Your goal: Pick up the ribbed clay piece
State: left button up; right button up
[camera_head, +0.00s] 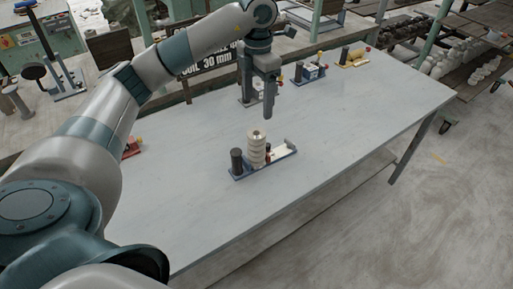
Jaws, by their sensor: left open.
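The ribbed clay piece (256,150) is a cream, ridged cylinder. It stands upright on a blue-edged fixture (281,160) near the middle of the table, beside a dark cylinder (237,162). My left gripper (268,112) points down above and slightly right of the piece in the picture. It is open, apart from the piece, with nothing seen between its fingers; they overlap in this view. My right gripper is not in view.
Similar small fixtures stand along the table's back edge, one blue (312,73) and one yellow (355,57). A dark sign (205,63) stands behind the grey table (350,120). The tabletop right of the ribbed piece is clear. Racks with pale pieces stand at the far right.

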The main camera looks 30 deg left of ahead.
aim_at(258, 132)
pick_arm(q)
notch_tip(258, 132, down, 11)
jog(key=p, duration=0.4)
jog(key=shift+f, duration=0.65)
jog(key=shift+p, duration=0.3)
jog(key=shift+s+f+p, duration=0.3)
jog(key=shift+f+p, duration=0.35)
jog(key=shift+p, duration=0.15)
notch_tip(258, 132, down, 3)
jog(key=shift+s+d+r+p, duration=0.1)
jog(key=shift+s+p, duration=0.05)
jog(key=shift+p, duration=0.65)
jog(key=shift+f, duration=0.55)
